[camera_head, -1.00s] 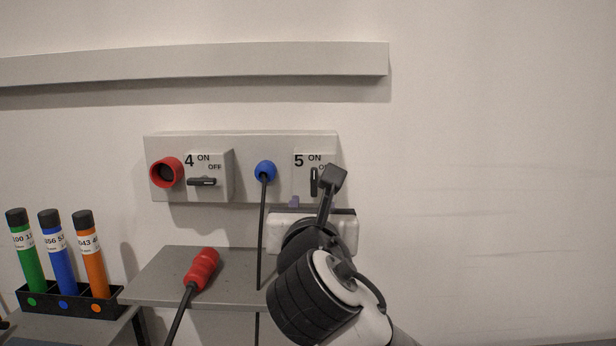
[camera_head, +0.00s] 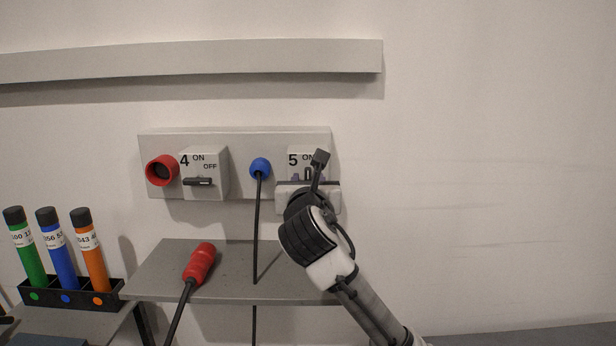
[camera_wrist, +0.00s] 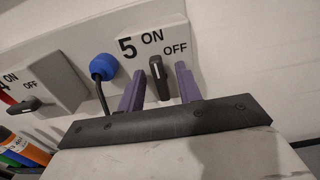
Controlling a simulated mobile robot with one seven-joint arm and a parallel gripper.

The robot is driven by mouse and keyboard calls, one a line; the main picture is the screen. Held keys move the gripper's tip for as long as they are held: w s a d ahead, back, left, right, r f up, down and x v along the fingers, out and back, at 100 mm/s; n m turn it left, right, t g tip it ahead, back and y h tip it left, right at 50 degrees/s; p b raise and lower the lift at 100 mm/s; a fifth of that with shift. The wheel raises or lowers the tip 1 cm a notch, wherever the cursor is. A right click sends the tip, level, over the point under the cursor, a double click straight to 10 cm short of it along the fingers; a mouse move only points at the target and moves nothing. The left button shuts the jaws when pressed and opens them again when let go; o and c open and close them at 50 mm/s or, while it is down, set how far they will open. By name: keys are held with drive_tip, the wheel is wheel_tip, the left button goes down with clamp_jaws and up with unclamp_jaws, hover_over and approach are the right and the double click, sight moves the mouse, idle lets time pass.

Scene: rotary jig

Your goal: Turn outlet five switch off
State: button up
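The outlet five switch box (camera_wrist: 140,25) carries the marks 5, ON and OFF. Its black switch handle (camera_wrist: 159,76) points up toward ON in the wrist view. My gripper (camera_wrist: 160,85) is open, its two purple fingers on either side of the handle, with visible gaps. In the head view the handle (camera_head: 308,173) shows just above my gripper (camera_head: 307,181), and my wrist camera arm covers the OFF mark.
A blue plug (camera_head: 260,168) with a black cable sits left of switch five. The outlet four switch (camera_head: 198,181) lies horizontal, beside an empty red socket (camera_head: 162,171). A red plug (camera_head: 201,262) lies on the grey shelf (camera_head: 150,282). Wall to the right is clear.

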clamp_jaws()
idle(0.5)
drive_tip(key=shift+d+f+m+b, duration=0.1)
drive_tip(key=shift+m+b, duration=0.9)
drive_tip(key=shift+m, duration=1.95)
drive_tip(key=shift+d+f+m+b, duration=0.1)
drive_tip(key=shift+m+b, duration=0.85)
drive_tip(key=shift+m, duration=2.05)
drive_tip(key=shift+d+f+m+b, duration=0.1)
drive_tip(key=shift+m+b, duration=0.9)
drive_tip(key=shift+m, duration=1.95)
